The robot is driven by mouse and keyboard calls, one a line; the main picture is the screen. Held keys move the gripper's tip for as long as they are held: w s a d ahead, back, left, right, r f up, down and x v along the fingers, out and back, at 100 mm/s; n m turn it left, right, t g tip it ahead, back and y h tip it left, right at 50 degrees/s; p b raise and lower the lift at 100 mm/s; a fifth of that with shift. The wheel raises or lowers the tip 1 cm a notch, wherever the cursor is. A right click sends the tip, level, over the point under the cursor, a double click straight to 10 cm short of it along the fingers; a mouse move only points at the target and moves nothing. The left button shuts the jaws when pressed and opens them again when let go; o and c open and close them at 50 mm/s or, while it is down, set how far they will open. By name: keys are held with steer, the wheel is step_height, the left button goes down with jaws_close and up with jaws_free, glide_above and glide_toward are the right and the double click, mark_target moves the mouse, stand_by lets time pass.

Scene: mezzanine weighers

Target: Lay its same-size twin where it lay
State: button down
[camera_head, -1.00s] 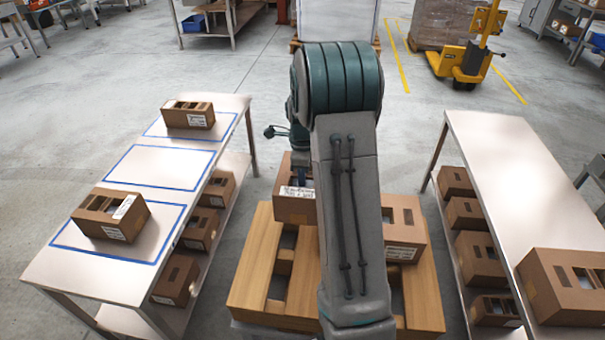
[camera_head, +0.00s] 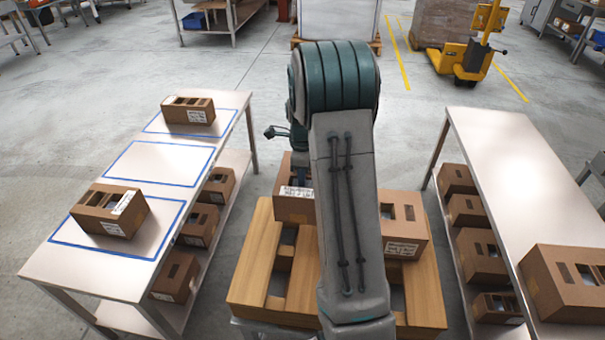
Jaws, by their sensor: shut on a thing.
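The left table (camera_head: 150,205) has three blue-taped rectangles. A carton (camera_head: 187,110) sits in the far one and another carton (camera_head: 110,211) in the near one. The middle rectangle (camera_head: 160,163) is empty. A carton (camera_head: 294,209) with a white label stands over the wooden pallet (camera_head: 251,262), partly behind my arm. My gripper (camera_head: 300,181) is mostly hidden by my arm; it comes down at that carton's top and is shut on it. Another carton (camera_head: 402,228) stands on the pallet to the right. I cannot tell whether the held carton is lifted.
The right table (camera_head: 505,170) holds a large carton (camera_head: 566,287) at its near end. Several cartons sit on the lower shelves of both tables. A yellow pallet truck (camera_head: 465,62) stands far back right. Floor between the left table and pallet is clear.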

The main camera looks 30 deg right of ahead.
steer(key=shift+f+b, duration=3.55)
steer(key=shift+f, duration=2.2)
steer(key=shift+f, duration=0.2)
steer(key=c, duration=1.2)
jaws_free()
steer(key=shift+o, duration=0.2)
step_height(320, 180, up, 14)
steer(key=shift+f+p, duration=0.1)
steer(key=shift+p, duration=0.5)
